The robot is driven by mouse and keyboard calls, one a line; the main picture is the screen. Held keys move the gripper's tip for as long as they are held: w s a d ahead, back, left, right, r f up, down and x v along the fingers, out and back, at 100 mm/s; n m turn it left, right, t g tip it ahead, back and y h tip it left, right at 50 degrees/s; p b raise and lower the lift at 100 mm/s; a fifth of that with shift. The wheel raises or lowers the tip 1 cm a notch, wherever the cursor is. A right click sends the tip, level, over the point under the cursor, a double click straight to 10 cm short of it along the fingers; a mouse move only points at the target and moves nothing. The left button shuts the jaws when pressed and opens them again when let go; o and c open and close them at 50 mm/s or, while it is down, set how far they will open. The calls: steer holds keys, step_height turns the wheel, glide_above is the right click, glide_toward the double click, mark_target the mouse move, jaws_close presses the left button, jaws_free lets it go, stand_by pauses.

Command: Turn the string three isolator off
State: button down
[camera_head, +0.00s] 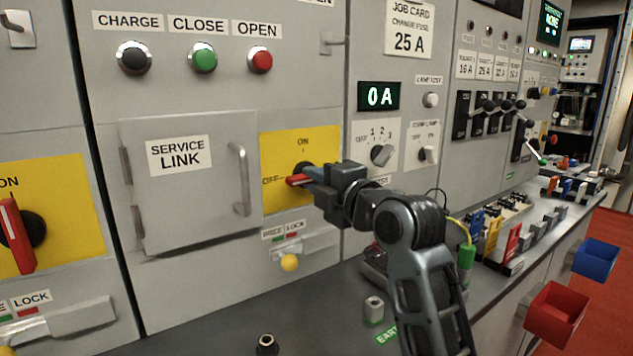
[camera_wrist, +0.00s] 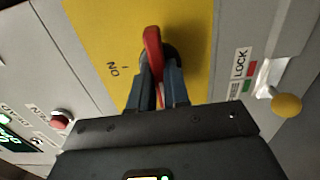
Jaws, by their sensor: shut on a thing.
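The isolator is a yellow plate (camera_head: 320,145) with a red handle (camera_head: 296,181) on a dark hub, right of the service link door. Its handle lies about level, its red end pointing left at the OFF mark; ON is marked above. My gripper (camera_head: 314,177) is shut on the handle. In the wrist view the red handle (camera_wrist: 153,48) stands between the two fingers of my gripper (camera_wrist: 160,88), over the yellow plate (camera_wrist: 196,30). The fingers hide part of the handle and hub. I cannot read a string number on this plate.
A second yellow isolator (camera_head: 75,210) at the left has its red handle upright at ON. A lock slider with a yellow knob (camera_head: 289,263) sits below the held isolator. The service link door (camera_head: 185,205) is closed. A bench (camera_head: 220,325) runs along below.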

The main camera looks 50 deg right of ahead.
steer(key=c, duration=1.1)
jaws_free()
steer(key=shift+s, duration=0.1)
steer(key=v, duration=0.7)
steer(key=shift+s+p, duration=0.3)
steer(key=shift+p, duration=0.05)
steer(key=shift+s+a, duration=0.1)
steer(key=shift+a, duration=0.1)
